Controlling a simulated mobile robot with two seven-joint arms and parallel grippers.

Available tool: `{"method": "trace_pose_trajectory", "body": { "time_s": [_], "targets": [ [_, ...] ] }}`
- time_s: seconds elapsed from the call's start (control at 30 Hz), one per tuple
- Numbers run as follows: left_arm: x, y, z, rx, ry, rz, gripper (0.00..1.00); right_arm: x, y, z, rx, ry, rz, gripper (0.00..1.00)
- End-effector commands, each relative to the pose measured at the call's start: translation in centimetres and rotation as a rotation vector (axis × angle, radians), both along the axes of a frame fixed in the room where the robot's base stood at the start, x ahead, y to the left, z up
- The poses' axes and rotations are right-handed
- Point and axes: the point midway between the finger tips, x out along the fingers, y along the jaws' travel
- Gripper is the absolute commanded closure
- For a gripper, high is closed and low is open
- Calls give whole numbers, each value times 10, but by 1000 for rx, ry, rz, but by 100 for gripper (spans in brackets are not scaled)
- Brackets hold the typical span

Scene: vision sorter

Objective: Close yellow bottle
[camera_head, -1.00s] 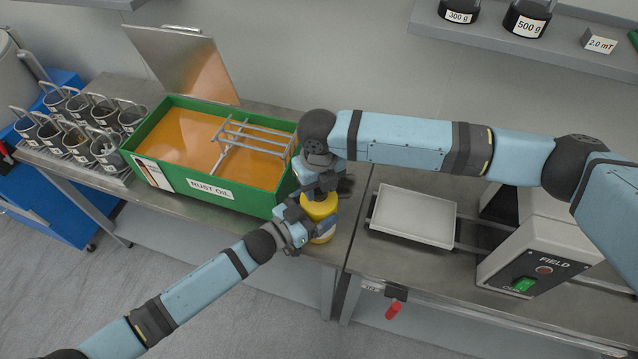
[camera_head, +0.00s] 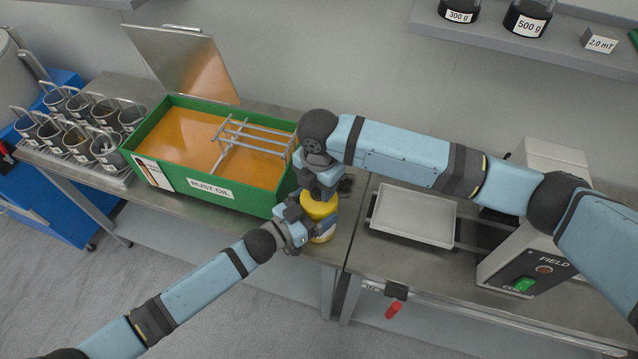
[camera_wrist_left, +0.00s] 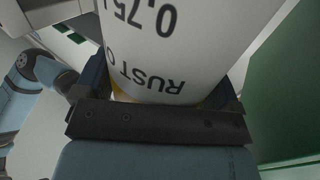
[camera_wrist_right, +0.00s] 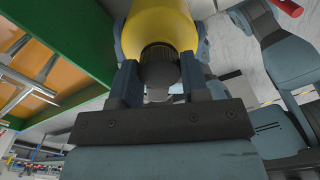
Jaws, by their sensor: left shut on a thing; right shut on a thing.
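The yellow bottle (camera_head: 319,209) stands at the right end of the bench beside the green oil tank. Its white label (camera_wrist_left: 150,50), with "0,75" and "RUST" lettering, fills the left wrist view. My left gripper (camera_head: 304,220) is shut around the bottle's body from the lower left. My right gripper (camera_head: 322,190) reaches down from above and is shut on the black cap (camera_wrist_right: 160,55) at the bottle's top. The cap sits at the yellow shoulder (camera_wrist_right: 158,20) in the right wrist view. Whether the cap is fully seated is hidden.
The green rust oil tank (camera_head: 207,188), with a metal rack inside and its lid raised, stands close left of the bottle. A pale tray (camera_head: 412,215) and a field device (camera_head: 530,265) are on the right bench. Labelled cups (camera_head: 103,150) stand at far left.

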Motion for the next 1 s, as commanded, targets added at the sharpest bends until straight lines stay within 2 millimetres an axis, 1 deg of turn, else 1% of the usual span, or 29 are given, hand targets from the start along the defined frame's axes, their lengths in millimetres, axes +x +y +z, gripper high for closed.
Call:
{"method": "trace_pose_trajectory", "body": {
  "time_s": [0.13, 0.17, 0.2, 0.27, 0.5, 0.6, 0.67, 0.9, 1.0],
  "targets": [
    [-1, -1, 0, -1, -1, -2, 77, 0, 1, 1, 2, 0, 3, 87],
    [-1, -1, 0, -1, -1, -2, 77, 0, 1, 1, 2, 0, 4, 56],
    [-1, -1, 0, -1, -1, -2, 77, 0, 1, 1, 2, 0, 4, 47],
    [-1, -1, 0, -1, -1, -2, 77, 0, 1, 0, 2, 0, 4, 33],
    [0, -1, 0, -1, -1, -1, 77, 0, 0, 0, 1, -1, 4, 33],
    [0, 0, 0, -1, -1, -1, 77, 0, 0, 3, 2, -1, 4, 33],
    [0, 0, 0, -1, -1, -1, 77, 1, 0, 8, 2, -1, 4, 33],
    [0, 0, 0, 0, 0, -1, 77, 1, 0, 39, 1, -2, 5, 33],
    [0, 0, 0, -1, -1, -1, 77, 0, 0, 45, 1, 0, 5, 33]
  ]
}}
